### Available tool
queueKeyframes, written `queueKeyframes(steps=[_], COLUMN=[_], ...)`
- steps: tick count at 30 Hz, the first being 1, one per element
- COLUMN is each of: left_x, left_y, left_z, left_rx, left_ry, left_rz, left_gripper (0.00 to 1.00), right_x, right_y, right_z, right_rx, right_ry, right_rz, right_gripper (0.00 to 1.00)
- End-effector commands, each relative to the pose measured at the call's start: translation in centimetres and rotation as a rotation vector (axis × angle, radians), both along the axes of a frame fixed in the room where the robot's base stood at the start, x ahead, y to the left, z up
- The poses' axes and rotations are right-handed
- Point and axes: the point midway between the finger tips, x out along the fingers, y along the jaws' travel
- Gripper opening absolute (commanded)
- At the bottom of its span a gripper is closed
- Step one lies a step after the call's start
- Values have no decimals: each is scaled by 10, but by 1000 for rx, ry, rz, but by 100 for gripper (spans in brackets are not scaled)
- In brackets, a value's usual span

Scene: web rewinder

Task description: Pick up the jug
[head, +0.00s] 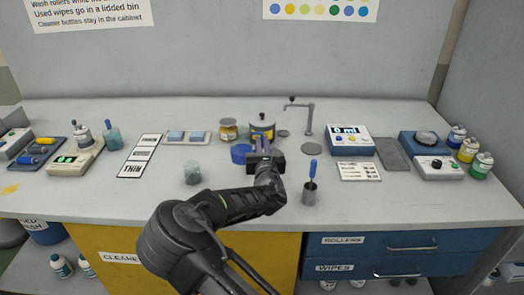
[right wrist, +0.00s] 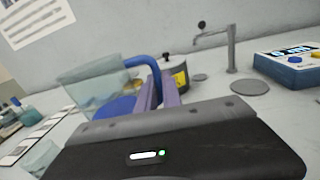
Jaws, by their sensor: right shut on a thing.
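The jug (right wrist: 92,82) is a clear, pale greenish vessel with a curved blue handle (right wrist: 143,61), in the right wrist view. A blue round part (right wrist: 118,107) shows at its lower end. In the head view a blue round shape (head: 240,153) shows just left of my right gripper (head: 262,147); the jug's clear walls are hard to make out there. The purple fingers of the right gripper (right wrist: 162,92) are shut on the handle, with the jug to their left. I cannot tell whether the jug touches the bench. My left gripper is in neither view.
A clear cup (head: 192,174) stands left of my right arm, and a grey pot with a blue-handled tool (head: 311,190) stands right. A jar (head: 228,130) and a lidded tin (head: 262,127) stand behind. The tap (head: 308,118) rises behind right. Bare bench lies front left.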

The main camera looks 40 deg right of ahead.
Motion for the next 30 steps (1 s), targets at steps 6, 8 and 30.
queueKeyframes(steps=[6, 8, 30], left_x=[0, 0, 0], left_y=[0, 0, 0], left_z=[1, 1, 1], left_rx=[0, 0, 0], left_ry=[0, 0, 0], left_rz=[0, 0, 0], left_gripper=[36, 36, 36], right_x=[0, 0, 0], right_y=[0, 0, 0], right_z=[21, 26, 41], right_rx=[-1, 0, -1], right_ry=[-2, -2, -1], right_rz=[1, 1, 1], right_gripper=[0, 0, 0])
